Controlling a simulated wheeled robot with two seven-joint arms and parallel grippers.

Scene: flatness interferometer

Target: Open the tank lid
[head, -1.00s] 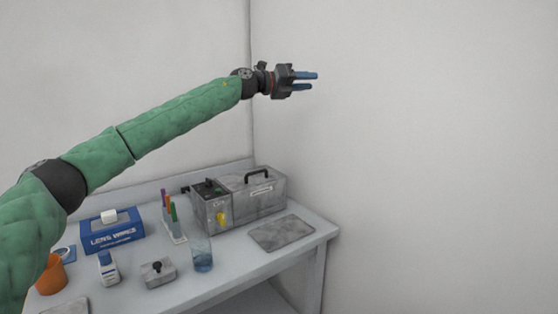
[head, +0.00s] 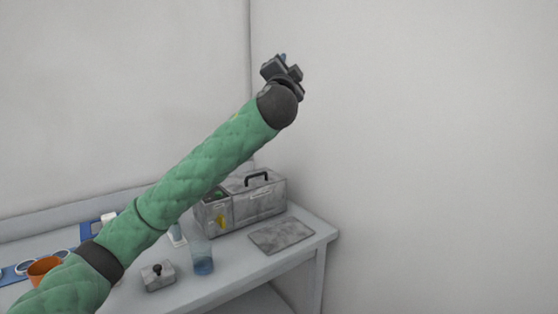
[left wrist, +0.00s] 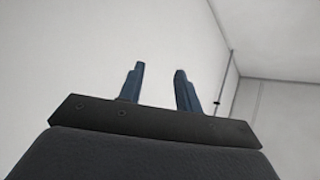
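The tank (head: 212,216) is a grey mottled metal box at the back right of the bench. Its lid (head: 238,185) lies shut on top, with a black arched handle (head: 257,177). My left gripper (head: 283,58) is raised high above the tank, well apart from it and pointing away. In the left wrist view its two blue fingers (left wrist: 158,85) stand apart with nothing between them, only wall and ceiling behind. My right gripper is not in view.
A glass of blue liquid (head: 202,259), a small knobbed grey block (head: 158,275) and a flat grey plate (head: 281,235) are on the bench before the tank. An orange cup (head: 43,270) stands at left. Walls close in behind and right.

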